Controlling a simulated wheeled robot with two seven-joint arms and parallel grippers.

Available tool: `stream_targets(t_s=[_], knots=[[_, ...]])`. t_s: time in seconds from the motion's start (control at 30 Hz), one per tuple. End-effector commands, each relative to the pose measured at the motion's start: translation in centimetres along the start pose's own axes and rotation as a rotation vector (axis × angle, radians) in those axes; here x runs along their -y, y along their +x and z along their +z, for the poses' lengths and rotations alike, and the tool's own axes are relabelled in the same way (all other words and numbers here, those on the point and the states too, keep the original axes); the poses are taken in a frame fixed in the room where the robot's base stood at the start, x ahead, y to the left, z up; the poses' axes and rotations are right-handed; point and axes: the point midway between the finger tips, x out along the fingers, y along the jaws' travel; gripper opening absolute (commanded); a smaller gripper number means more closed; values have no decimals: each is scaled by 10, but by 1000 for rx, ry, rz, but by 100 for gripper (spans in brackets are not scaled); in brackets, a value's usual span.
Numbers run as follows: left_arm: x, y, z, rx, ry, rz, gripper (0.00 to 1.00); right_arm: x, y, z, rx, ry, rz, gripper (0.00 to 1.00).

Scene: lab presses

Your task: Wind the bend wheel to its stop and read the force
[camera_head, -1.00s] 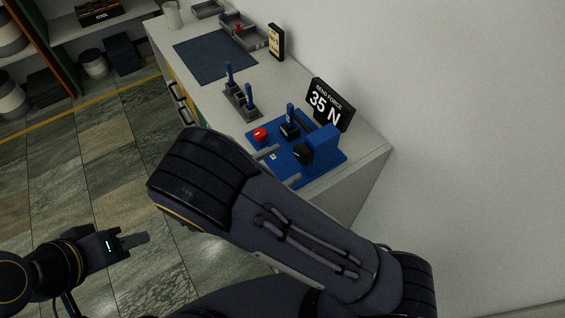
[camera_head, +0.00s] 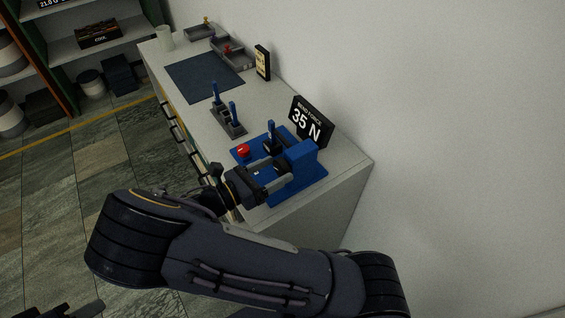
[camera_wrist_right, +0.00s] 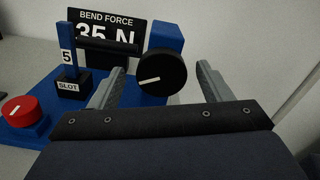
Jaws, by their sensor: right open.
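The blue bend press (camera_head: 303,158) stands at the near end of the bench. Its black wheel (camera_wrist_right: 163,72) carries a pale mark pointing left and slightly down in the right wrist view. The force display (camera_head: 311,120) behind it reads BEND FORCE 35 N. A blue strip marked 5 (camera_wrist_right: 67,52) stands upright in the block labelled SLOT (camera_wrist_right: 69,86). My right gripper (camera_wrist_right: 161,69) is open, its fingers on either side of the wheel with gaps showing at both sides.
A red button or knob (camera_head: 243,150) sits at the press's left corner. A grey rack (camera_head: 229,122) with two blue strips stands further back, beyond it a dark mat (camera_head: 205,78), grey trays (camera_head: 229,58) and a small sign (camera_head: 262,63). A wall borders the bench's right side.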

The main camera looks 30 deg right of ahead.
Motion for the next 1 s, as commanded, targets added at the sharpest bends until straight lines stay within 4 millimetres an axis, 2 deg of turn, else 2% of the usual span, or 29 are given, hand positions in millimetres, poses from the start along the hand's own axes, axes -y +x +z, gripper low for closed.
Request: stream_targets(t_s=[0.1, 0.23, 0.6, 0.93, 1.0], knots=[[-2, -5, -3, 0, 0, 0, 34, 2, 20, 2, 1, -2, -3, 72], [-3, -7, -4, 0, 0, 0, 34, 1, 34, 1, 2, -1, -2, 72], [-3, -7, -4, 0, 0, 0, 34, 0, 40, 0, 0, 0, 1, 72], [-3, -7, -4, 0, 0, 0, 34, 0, 40, 0, 0, 0, 1, 29], [-3, -7, -4, 0, 0, 0, 34, 0, 40, 0, 0, 3, 1, 27]])
